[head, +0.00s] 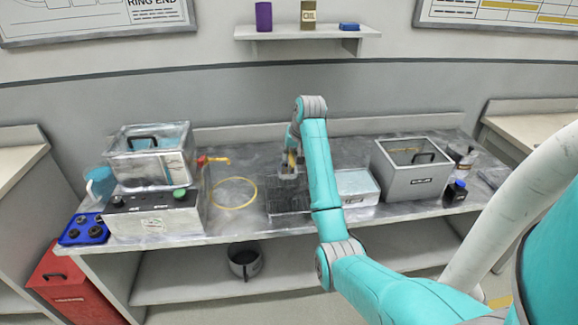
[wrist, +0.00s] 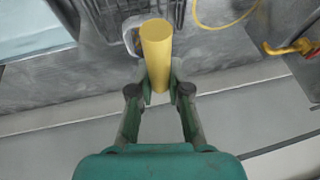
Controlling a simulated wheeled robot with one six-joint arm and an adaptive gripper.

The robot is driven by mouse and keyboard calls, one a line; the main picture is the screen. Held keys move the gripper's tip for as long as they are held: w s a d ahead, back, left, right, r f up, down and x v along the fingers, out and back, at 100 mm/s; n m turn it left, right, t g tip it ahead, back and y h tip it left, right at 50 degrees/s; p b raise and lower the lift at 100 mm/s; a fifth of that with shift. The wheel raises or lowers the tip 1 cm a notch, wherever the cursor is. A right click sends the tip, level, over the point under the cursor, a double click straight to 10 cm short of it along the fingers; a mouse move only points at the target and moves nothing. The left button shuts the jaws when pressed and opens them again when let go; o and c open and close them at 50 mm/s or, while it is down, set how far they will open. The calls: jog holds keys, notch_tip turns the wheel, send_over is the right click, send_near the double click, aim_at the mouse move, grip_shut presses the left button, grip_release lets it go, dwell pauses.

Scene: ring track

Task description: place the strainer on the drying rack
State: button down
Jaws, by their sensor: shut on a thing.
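My gripper (head: 293,152) is shut on a yellow cylindrical handle, which seems to be the handle of the strainer (wrist: 156,58). In the wrist view my gripper (wrist: 158,88) has a finger on each side of the handle. A pale curved metal piece shows beside the handle's far end; I cannot tell what it belongs to. The strainer's bowl is not clear in either view. The dark wire drying rack (head: 288,203) stands on the steel counter below my gripper. Part of its wire shows at the top of the wrist view (wrist: 103,20). I cannot tell whether the strainer touches it.
A grey open bin (head: 412,182) and a low pale-topped box (head: 357,188) stand right of the rack. A yellow hose loop (head: 234,206) lies left of it, beside a grey unit (head: 152,222) carrying a metal tank (head: 150,168). A pot (head: 245,263) sits on the lower shelf.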

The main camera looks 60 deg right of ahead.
jog(key=shift+f, duration=1.95)
jog(key=c, duration=1.1)
grip_release()
jog(key=shift+f, duration=0.2)
jog(key=shift+r, duration=0.1)
